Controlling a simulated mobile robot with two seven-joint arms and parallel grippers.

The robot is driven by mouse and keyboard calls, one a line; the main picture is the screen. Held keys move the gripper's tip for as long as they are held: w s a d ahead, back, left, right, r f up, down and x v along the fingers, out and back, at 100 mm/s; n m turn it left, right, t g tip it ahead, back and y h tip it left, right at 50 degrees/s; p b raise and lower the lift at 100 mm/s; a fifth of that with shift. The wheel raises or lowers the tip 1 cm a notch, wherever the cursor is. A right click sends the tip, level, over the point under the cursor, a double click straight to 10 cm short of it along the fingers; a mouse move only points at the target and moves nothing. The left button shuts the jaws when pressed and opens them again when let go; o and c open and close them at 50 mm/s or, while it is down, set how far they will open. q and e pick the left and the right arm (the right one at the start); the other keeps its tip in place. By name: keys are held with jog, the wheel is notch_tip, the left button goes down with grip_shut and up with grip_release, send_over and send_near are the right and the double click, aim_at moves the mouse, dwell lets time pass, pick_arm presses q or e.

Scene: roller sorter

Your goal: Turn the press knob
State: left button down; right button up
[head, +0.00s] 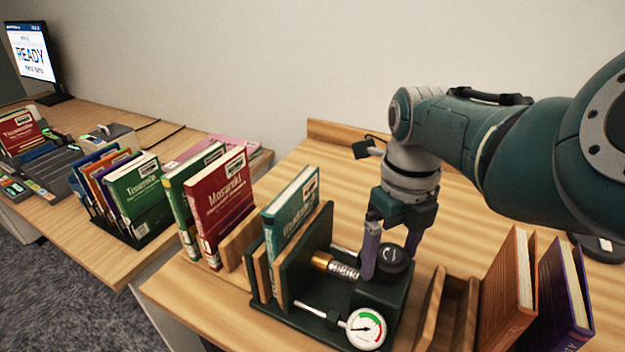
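The press is a dark green block (372,296) with a teal book (293,215) standing upright between its boards. Its round black knob (394,262) sits on top of the block. My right gripper (392,246) points down at the knob with its fingers apart. One finger stands close along the knob's left side. The other comes down at its far right side, its tip partly hidden. I cannot tell whether the fingers touch the knob. My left gripper is not in view.
A dial gauge (366,328) is at the press's front. A red book (221,205) stands left of it. An orange book (508,291) and a purple book (556,297) stand to the right. A side table with more books and a screen (30,52) lies far left.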

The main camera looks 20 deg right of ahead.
aim_at(390, 255)
jog(key=shift+o, duration=0.9)
jog(key=shift+r, duration=0.3)
notch_tip(390, 255, up, 8)
jog(key=p, duration=0.3)
jog(key=shift+r, duration=0.7)
